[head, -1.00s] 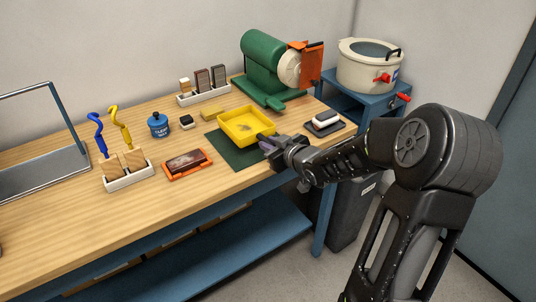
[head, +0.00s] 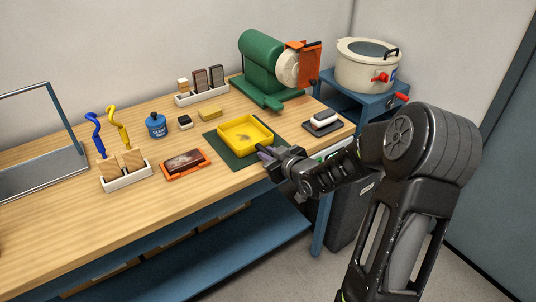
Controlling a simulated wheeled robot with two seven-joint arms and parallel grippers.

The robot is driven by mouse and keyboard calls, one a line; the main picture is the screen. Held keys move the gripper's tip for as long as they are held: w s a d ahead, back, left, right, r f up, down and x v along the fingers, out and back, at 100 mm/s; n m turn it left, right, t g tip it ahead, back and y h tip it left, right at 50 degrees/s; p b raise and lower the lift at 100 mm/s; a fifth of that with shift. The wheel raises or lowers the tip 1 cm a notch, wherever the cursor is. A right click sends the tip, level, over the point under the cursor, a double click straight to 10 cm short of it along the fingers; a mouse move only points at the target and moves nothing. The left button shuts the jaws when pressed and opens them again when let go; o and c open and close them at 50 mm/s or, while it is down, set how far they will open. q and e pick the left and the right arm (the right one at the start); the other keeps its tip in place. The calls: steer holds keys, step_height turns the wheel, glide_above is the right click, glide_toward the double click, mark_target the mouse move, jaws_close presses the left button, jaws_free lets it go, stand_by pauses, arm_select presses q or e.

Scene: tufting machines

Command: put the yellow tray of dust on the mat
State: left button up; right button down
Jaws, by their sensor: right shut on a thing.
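The yellow tray (head: 263,128) is square and shallow, with a small patch of dust on its floor. It is level over the dark green mat (head: 217,142), within the mat's outline as I see it. It looks very low, on the mat or just above it; I cannot tell which. My right gripper (head: 265,153) reaches in from the right and is shut on the tray's near right edge. The fingers hide that edge and part of the mat. My left gripper is not in view.
An orange-framed block (head: 186,163) lies left of the mat. A green machine (head: 262,62) is at the back. A dark pad with a white block (head: 323,121) lies to the right.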

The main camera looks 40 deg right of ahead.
steer(key=c, duration=1.3)
jaws_free()
steer(key=shift+c, duration=0.2)
steer(key=shift+r+p, duration=0.25)
steer(key=shift+p, duration=0.15)
steer(key=v, duration=1.2)
steer(key=shift+f, duration=0.1)
